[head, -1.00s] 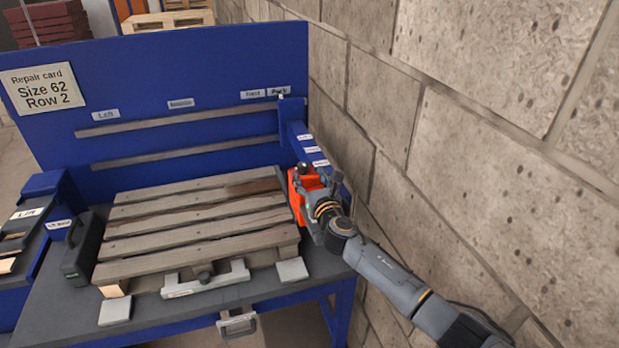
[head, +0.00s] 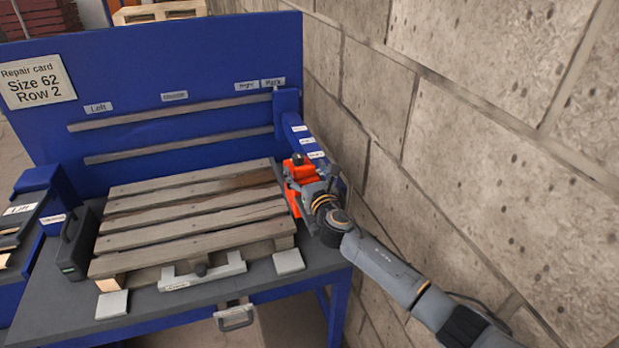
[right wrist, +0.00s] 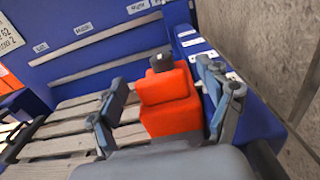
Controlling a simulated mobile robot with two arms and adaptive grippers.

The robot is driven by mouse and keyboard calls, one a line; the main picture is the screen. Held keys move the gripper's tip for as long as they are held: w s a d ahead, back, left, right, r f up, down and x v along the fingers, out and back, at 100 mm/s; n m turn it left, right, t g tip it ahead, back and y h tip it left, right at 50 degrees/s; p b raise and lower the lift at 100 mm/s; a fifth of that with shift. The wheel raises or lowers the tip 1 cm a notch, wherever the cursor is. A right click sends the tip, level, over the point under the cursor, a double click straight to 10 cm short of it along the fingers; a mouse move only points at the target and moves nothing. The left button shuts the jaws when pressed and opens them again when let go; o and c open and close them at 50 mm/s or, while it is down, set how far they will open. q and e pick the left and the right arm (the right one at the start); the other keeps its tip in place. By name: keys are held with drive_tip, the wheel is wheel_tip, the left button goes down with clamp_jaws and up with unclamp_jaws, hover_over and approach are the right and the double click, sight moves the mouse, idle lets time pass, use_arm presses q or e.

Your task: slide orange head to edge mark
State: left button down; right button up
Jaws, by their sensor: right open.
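The orange head (head: 296,168) stands at the right end of the wooden pallet (head: 190,212), partly hidden behind my right gripper in the head view. In the right wrist view the orange head (right wrist: 169,100) has a black knob on top and sits between my spread fingers. My right gripper (head: 305,187) is open around it; its fingers also show in the right wrist view (right wrist: 165,105). I cannot tell whether a finger touches it. A blue rail (head: 302,138) with small white labels runs behind the head. My left gripper is not in view.
The pallet lies on a blue bench with a grey top (head: 215,292). A blue back panel (head: 180,75) carries labels and a repair card (head: 37,82) reading "Size 62 Row 2". A block wall (head: 450,130) stands close on the right. A dark case (head: 76,243) stands left.

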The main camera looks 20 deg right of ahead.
drive_tip(key=s, duration=0.6)
drive_tip(key=shift+s+d, duration=0.15)
drive_tip(key=shift+s, duration=0.6)
